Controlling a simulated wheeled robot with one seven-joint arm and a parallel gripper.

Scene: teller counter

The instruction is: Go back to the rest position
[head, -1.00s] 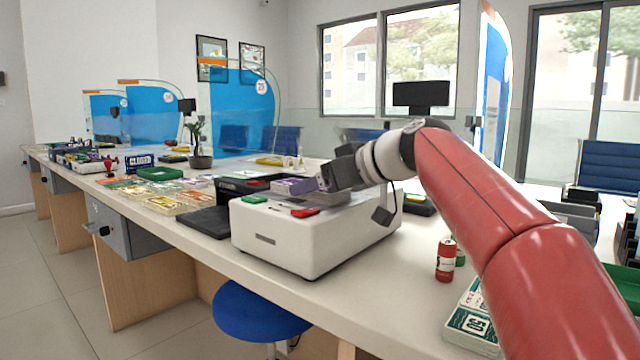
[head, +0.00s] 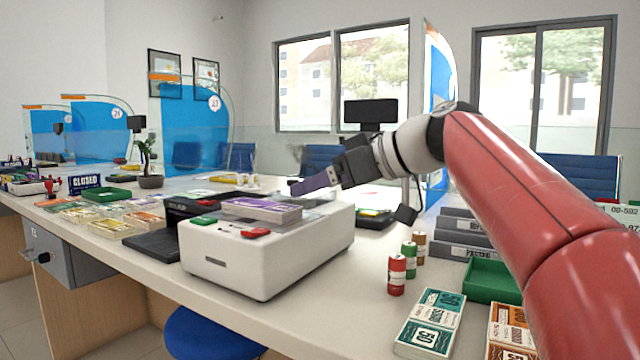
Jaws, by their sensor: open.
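My gripper (head: 298,185) is at the end of my red arm, in the middle of the head view. It points left and is held above the white counting machine (head: 250,262), open. A purple banknote bundle (head: 262,207) lies on top of the machine, below and left of the gripper and apart from it. A purplish surface shows at the fingers; I cannot tell whether it is part of the gripper. My forearm hides part of the counter at the right.
Red, green and brown coin rolls (head: 397,275) stand right of the machine. Banknote bundles (head: 430,322) and a green tray (head: 492,281) lie at the right, near grey file trays (head: 466,236). A potted plant (head: 150,181) and a blue stool (head: 205,335) are at the left.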

